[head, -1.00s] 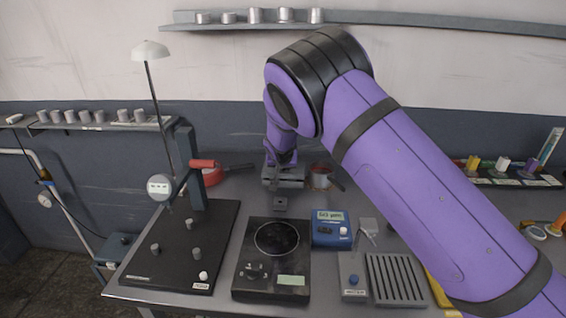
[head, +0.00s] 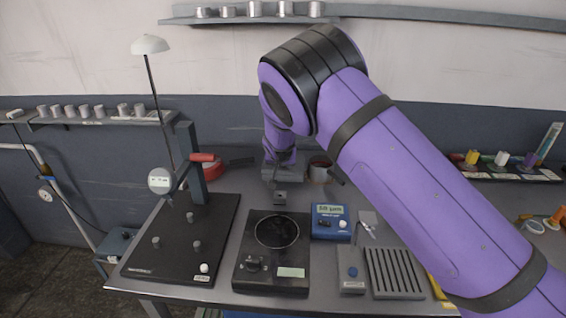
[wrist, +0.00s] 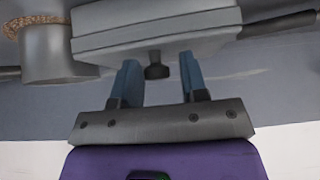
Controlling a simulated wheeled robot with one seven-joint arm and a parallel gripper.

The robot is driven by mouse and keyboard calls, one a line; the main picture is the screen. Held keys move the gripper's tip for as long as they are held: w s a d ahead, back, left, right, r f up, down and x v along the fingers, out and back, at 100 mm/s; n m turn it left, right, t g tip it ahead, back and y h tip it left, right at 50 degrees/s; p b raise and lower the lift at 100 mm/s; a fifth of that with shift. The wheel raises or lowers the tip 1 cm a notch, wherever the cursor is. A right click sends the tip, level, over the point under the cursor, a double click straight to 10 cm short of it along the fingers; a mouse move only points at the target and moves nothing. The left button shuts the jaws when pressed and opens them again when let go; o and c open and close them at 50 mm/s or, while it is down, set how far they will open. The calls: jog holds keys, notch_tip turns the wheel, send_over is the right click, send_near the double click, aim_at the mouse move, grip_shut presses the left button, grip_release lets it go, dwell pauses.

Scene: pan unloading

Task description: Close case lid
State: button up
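The grey case (wrist: 155,32) fills the top of the wrist view, with a seam along its side and a dark knob (wrist: 157,70) on the face toward me. The lid looks flat against the body, but I cannot tell whether it is fully closed. My gripper (wrist: 160,72) is open, its two blue fingers apart on either side of the knob. The fingertips reach the case's edge; I cannot tell whether they touch it. In the head view the case (head: 284,174) sits below my purple wrist at the back of the bench, partly hidden.
A grey pot (head: 319,171) stands just right of the case and a red pan (head: 212,170) to its left. A small grey block (head: 280,198) lies in front. The black scale (head: 272,273), blue meter (head: 329,224) and gauge stand (head: 191,165) occupy the nearer bench.

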jog(key=shift+s+d+f, duration=0.3)
jog(key=shift+s+f, duration=0.05)
jog(key=shift+f, duration=0.3)
jog(key=shift+r, duration=0.1)
jog(key=v, duration=1.1)
jog(key=shift+w+a+r, duration=0.25)
jog(key=shift+a+r, duration=0.1)
jog(key=shift+r, duration=0.1)
jog(key=s+d+r+m+g, duration=0.1)
jog(key=s+d+r, duration=0.4)
jog(key=d+r, duration=0.3)
jog(key=s+d+r+g+y, duration=0.1)
jog(key=s+d+r, duration=0.4)
jog(key=d, duration=0.5)
jog(key=s+d+r+m+g, duration=0.1)
jog(key=s+d+r, duration=0.3)
jog(key=d+r, duration=0.4)
jog(key=s+d+r, duration=0.1)
jog(key=s+d, duration=0.2)
jog(key=s, duration=0.6)
jog(key=s+d+r+n, duration=0.1)
jog(key=s+d, duration=0.3)
jog(key=s, duration=0.6)
jog(key=s+d+r+n+h, duration=0.1)
jog(key=s+d, duration=0.3)
jog(key=s, duration=0.5)
jog(key=shift+s+d+r, duration=0.2)
jog(key=shift+r, duration=0.4)
